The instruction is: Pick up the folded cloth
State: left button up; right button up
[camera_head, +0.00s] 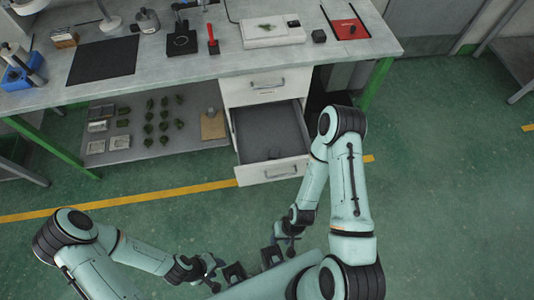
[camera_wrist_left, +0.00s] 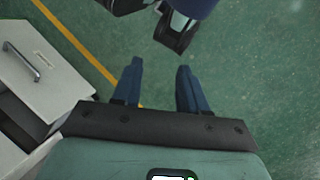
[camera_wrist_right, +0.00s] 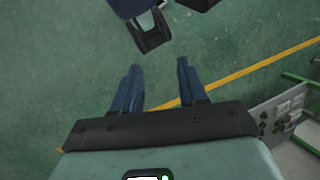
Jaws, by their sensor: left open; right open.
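I cannot make out a folded cloth for certain in any view. An open drawer (camera_head: 240,143) sticks out from under the workbench in the head view; its inside is dark grey, with a small unclear item near its front. My left gripper (camera_wrist_left: 158,75) is open and empty over the floor; in the head view it (camera_head: 215,266) is low, near my base. My right gripper (camera_wrist_right: 160,70) is open and empty too; in the head view it (camera_head: 285,246) is below the drawer front, apart from it.
The workbench (camera_head: 225,62) holds a black mat (camera_head: 103,60), a red-handled tool (camera_head: 213,40), a pale block (camera_head: 270,38) and a red mat (camera_head: 340,27). A closed drawer (camera_head: 265,85) sits above the open one. Several green pieces (camera_head: 150,115) lie on the lower shelf. The green floor is clear.

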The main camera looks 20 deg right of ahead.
aim_at(274, 154)
jog(key=j+z, duration=0.15)
jog(key=z, duration=0.3)
jog(key=j+z, duration=0.2)
jog(key=z, duration=0.25)
jog(key=i+z, duration=0.2)
jog(key=z, duration=0.5)
jog(key=i, duration=0.35)
